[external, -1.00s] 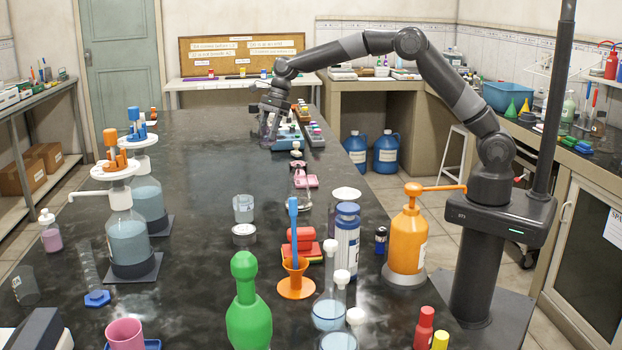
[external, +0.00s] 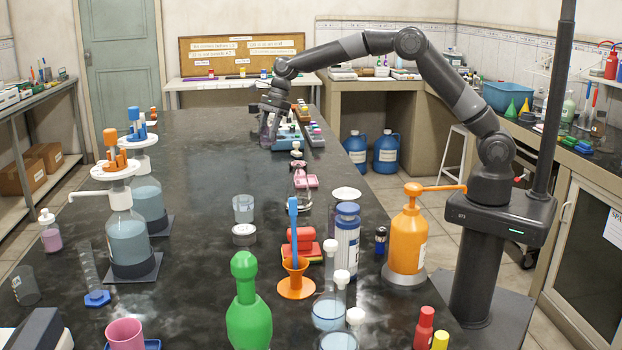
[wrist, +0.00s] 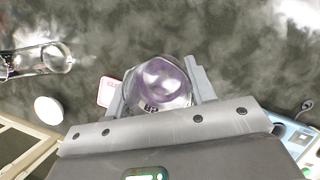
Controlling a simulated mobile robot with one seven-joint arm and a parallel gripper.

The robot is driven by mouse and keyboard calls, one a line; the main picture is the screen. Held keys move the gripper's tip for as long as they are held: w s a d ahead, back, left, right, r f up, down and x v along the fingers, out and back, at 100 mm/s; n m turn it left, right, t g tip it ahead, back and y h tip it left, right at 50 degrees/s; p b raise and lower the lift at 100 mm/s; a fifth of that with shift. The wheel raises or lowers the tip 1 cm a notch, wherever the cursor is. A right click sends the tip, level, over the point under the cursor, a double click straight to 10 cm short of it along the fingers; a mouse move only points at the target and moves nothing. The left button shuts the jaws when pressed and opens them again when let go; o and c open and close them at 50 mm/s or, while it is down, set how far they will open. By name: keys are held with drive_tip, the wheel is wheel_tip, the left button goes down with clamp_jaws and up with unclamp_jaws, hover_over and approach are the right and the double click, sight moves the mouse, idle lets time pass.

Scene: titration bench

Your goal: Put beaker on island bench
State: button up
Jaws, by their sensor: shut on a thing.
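A clear glass beaker (wrist: 158,83) with purple contents sits between the two fingers of my gripper (wrist: 158,88) in the wrist view. My gripper is shut on it. In the external view my gripper (external: 268,125) points down over the far part of the dark island bench (external: 200,160). The beaker shows there only as a faint glassy shape (external: 264,138) below the fingers. I cannot tell whether its base touches the bench top.
Racks of small bottles (external: 290,136) stand just right of my gripper. A pink pad (external: 307,181) and glassware lie nearer the camera. A clear beaker (external: 243,207) stands mid-bench. Bottles on stands (external: 130,240) line the left side. The bench left of my gripper is bare.

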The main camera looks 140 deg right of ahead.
wheel_tip(320, 180, up, 11)
drive_tip(key=w+a+n+y, duration=0.3)
drive_tip(key=w+a+n, duration=0.4)
drive_tip(key=w+a, duration=2.2)
drive_tip(key=w+a+n+g+y, duration=0.1)
drive_tip(key=w+a+n, duration=0.25)
drive_tip(key=a, duration=1.05)
drive_tip(key=w+a+n, duration=0.2)
drive_tip(key=w+a, duration=0.2)
drive_tip(key=a, duration=1)
drive_tip(key=w+a+n+g+y, duration=0.1)
drive_tip(key=w+a+n, duration=0.15)
drive_tip(key=a, duration=1.15)
drive_tip(key=f, duration=2.1)
drive_tip(key=shift+w+f, duration=0.35)
drive_tip(key=shift+w, duration=0.05)
